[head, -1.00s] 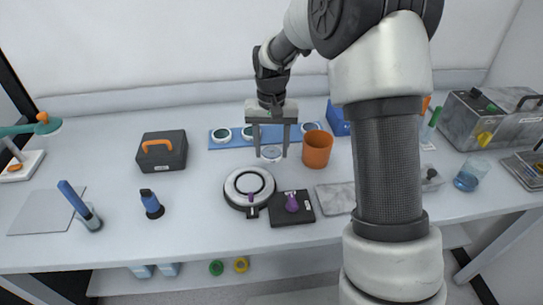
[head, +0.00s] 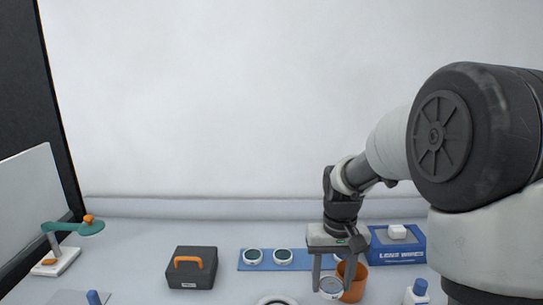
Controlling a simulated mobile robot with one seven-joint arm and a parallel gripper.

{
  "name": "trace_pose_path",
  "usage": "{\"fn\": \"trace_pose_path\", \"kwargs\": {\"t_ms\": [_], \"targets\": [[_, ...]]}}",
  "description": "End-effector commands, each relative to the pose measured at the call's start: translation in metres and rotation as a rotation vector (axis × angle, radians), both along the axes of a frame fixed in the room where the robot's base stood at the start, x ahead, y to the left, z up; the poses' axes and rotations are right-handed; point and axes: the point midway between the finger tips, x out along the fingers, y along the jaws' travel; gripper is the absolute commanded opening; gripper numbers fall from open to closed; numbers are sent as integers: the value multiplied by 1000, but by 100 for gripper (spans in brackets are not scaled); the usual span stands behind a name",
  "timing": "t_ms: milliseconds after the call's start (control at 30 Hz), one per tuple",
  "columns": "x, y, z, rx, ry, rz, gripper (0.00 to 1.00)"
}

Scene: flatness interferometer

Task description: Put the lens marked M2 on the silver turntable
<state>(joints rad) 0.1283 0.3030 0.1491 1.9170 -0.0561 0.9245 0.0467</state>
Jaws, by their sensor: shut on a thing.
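My gripper (head: 333,284) is shut on a round, pale-rimmed lens (head: 330,284), low in the picture right of centre. Any mark on this lens is too small to read, and whether it touches the table cannot be told. The silver turntable (head: 277,300) shows only as the far edge of its rim at the bottom, left of my gripper. Two more lenses, a left one (head: 253,255) and a right one (head: 283,256), lie on the blue strip (head: 244,264); their marks are not legible.
An orange cup (head: 360,283) stands close against the right side of my gripper in the picture. Behind it is a blue box of lens wipes (head: 405,256). A dark case with an orange handle (head: 192,270) and a teal lamp (head: 75,228) stand left.

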Motion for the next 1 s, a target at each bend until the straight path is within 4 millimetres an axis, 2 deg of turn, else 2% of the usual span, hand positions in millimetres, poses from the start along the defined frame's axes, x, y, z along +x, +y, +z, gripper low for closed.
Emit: {"fn": "trace_pose_path", "kwargs": {"t_ms": [33, 433, 867, 933, 1000], "targets": [[-1, 0, 10, -1, 3, 0, 21], [-14, 0, 33, -1, 5, -2, 21], [-21, 1, 29, 0, 1, -2, 21], [-17, 1, 26, 1, 1, -7, 21], [-4, 4, 17, 2, 2, -26, 21]]}}
